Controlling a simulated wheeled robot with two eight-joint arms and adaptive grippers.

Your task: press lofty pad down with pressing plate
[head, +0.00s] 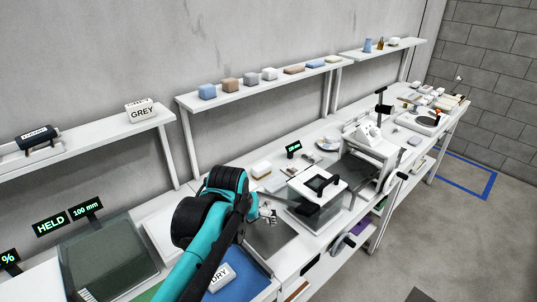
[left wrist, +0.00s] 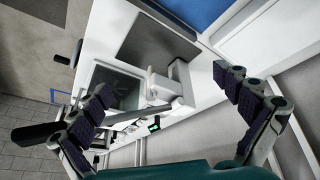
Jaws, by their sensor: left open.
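In the left wrist view the clear, dark-looking box (left wrist: 116,90) lies beyond my fingers. I cannot make out the lofty pad for certain; whatever is inside the box is too dark and small to tell. My left gripper (head: 266,213) is just left of this box, above a dark grey flat panel (head: 268,240). Its fingers are spread and empty in the left wrist view (left wrist: 165,84). My right gripper is out of view.
A display (head: 293,148) stands behind the box. A white machine (head: 372,142) stands to its right. A blue mat (head: 238,284) with a white labelled block (head: 220,277) is at the front left. A dark glass-topped unit (head: 105,262) with a HELD sign (head: 50,224) is further left. Shelves line the wall.

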